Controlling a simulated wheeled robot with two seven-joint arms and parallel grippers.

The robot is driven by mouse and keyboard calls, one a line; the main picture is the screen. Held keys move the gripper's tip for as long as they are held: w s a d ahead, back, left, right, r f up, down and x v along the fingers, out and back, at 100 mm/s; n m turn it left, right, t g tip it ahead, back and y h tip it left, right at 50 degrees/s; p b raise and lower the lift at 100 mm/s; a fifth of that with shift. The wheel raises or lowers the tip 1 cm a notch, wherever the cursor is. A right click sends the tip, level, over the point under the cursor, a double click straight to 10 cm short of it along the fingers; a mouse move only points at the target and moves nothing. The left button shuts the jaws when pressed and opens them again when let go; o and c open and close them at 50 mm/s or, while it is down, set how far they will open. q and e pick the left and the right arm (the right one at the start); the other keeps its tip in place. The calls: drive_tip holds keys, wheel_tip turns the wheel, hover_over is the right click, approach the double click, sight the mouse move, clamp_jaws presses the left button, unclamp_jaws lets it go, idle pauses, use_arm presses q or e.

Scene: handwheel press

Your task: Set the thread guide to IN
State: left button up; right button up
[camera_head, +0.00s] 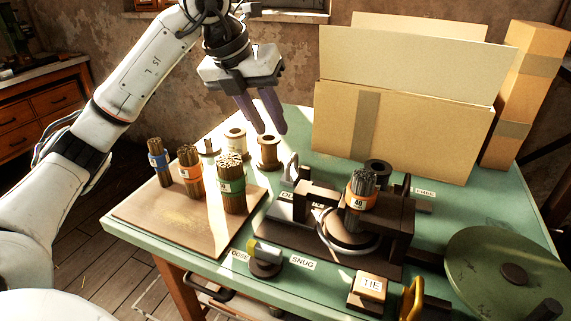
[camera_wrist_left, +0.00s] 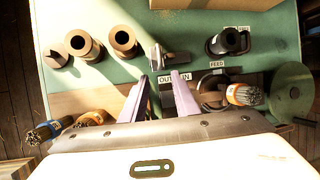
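The thread guide (camera_head: 290,169) is a small pale upright plate on a dark mount, behind the press block. In the left wrist view the guide (camera_wrist_left: 156,57) lies just beyond my fingertips, on the left part of its mount. The OUT label (camera_wrist_left: 168,86) and IN label (camera_wrist_left: 185,77) are side by side below it, OUT to the left; the guide appears nearer OUT. My left gripper (camera_head: 270,131) is open and empty, its purple fingers pointing down, apart from the guide. It also shows in the left wrist view (camera_wrist_left: 160,75). My right gripper is not in view.
The press (camera_head: 375,235) holds an orange-banded bundle (camera_head: 361,190). Several banded bundles stand on a wooden board (camera_head: 180,220) at left; spools (camera_head: 268,150) stand behind. A large cardboard box (camera_head: 400,130) blocks the back. A green disc (camera_head: 480,260) is at right, a LOOSE/SNUG knob (camera_head: 265,262) in front.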

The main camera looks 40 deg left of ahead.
use_arm(q)
hover_over(285, 180)
wheel_tip(285, 180, down, 9)
drive_tip(key=shift+w+a+f, duration=0.1)
drive_tip(key=shift+f, duration=0.1)
clamp_jaws()
